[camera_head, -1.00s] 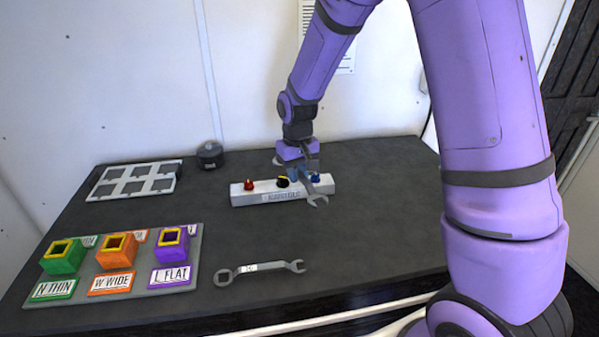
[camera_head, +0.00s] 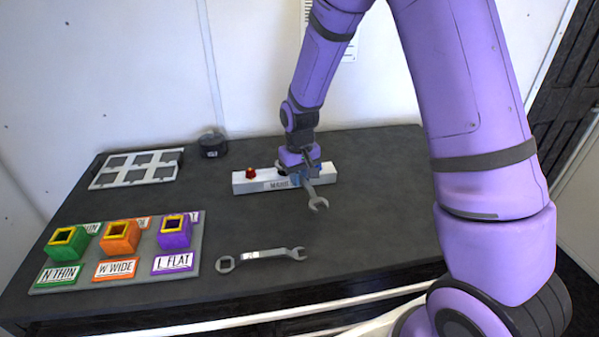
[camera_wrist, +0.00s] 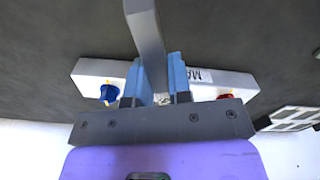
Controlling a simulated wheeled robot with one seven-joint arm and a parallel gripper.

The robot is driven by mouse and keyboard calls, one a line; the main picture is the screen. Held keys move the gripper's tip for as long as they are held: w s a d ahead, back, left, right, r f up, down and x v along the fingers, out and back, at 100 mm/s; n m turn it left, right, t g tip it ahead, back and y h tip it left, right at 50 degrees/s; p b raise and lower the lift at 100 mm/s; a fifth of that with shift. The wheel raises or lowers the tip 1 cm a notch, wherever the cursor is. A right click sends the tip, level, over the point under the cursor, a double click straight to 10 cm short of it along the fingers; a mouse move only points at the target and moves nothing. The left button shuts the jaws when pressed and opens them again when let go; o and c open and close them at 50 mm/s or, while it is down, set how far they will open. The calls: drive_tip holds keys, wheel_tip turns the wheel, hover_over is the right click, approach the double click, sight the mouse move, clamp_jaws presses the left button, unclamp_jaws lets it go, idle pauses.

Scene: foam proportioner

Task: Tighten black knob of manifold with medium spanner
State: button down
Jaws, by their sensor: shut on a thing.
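The manifold (camera_head: 246,186) is a white block on the dark table. Its red knob (camera_head: 250,173) stands at the left end in the head view. Its blue knob (camera_wrist: 109,93) shows at the left in the wrist view. The black knob is hidden behind my gripper and the spanner in both views. My gripper (camera_head: 309,172) is low over the middle-right of the manifold. Its blue fingers are shut on a grey spanner (camera_head: 312,195), which also shows between them in the wrist view (camera_wrist: 147,35). The spanner's free open end points toward the front edge. Contact with the black knob cannot be seen.
Another spanner (camera_head: 272,254) lies flat near the table's front edge. At the left, a grey board (camera_head: 200,225) carries green, orange and purple square blocks. A white frame tray (camera_head: 98,182) and a dark round container (camera_head: 213,146) stand behind. The table right of the manifold is clear.

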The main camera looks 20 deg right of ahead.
drive_tip(key=shift+f, duration=0.95)
drive_tip(key=shift+a+m, duration=1.1)
drive_tip(key=shift+m, duration=0.1)
drive_tip(key=shift+w+a+m, duration=0.2)
drive_tip(key=shift+a+m, duration=0.55)
drive_tip(key=shift+m, duration=0.15)
drive_tip(key=shift+w+a+m, duration=0.2)
drive_tip(key=shift+a+m, duration=0.5)
drive_tip(key=shift+m, duration=0.2)
drive_tip(key=shift+w+a+m, duration=0.5)
drive_tip(key=shift+a+m, duration=0.2)
drive_tip(key=shift+m, duration=0.3)
drive_tip(key=shift+w+a+m, duration=0.5)
drive_tip(key=shift+a+m, duration=0.15)
drive_tip(key=shift+m, duration=0.35)
drive_tip(key=shift+w+a+m, duration=0.5)
drive_tip(key=shift+w+m, duration=0.2)
drive_tip(key=shift+m, duration=0.3)
drive_tip(key=shift+w+a+m, duration=0.45)
drive_tip(key=shift+w+m, duration=0.2)
drive_tip(key=shift+m, duration=0.35)
drive_tip(key=shift+s+d+n, duration=0.4)
drive_tip(key=shift+s+n, duration=0.3)
drive_tip(key=shift+n, duration=0.1)
wheel_tip(320, 180, up, 6)
